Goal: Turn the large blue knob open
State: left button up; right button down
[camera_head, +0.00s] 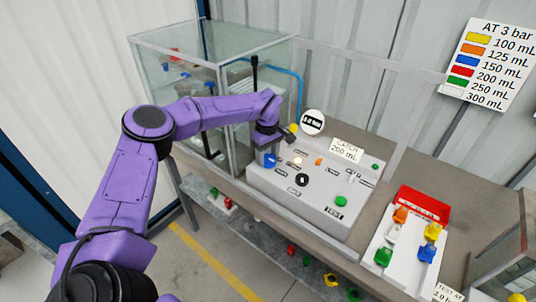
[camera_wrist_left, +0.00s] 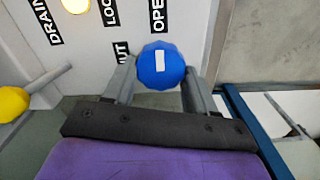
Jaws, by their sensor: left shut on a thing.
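The large blue knob (camera_wrist_left: 160,66) sits on the light grey panel between the two fingers of my left gripper (camera_wrist_left: 161,84). My right gripper is not in view.
The control panel (camera_head: 335,218) carries a black knob (camera_head: 302,180), a green button (camera_head: 341,201) and a round gauge (camera_head: 312,122). A glass tank (camera_head: 190,50) stands behind my left arm. A white rack (camera_head: 376,262) with coloured pieces stands to the right.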

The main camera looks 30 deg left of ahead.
aim_at(268, 157)
pick_arm(q)
jog(key=shift+r, duration=0.1)
dwell(0.3)
jog(key=o, duration=1)
jog(key=shift+o, duration=0.2)
notch_tip(268, 157, up, 10)
jog(key=b, duration=0.2)
jog(key=shift+r+b, duration=0.25)
jog(key=shift+b, duration=0.1)
jog(key=shift+w+d, duration=0.1)
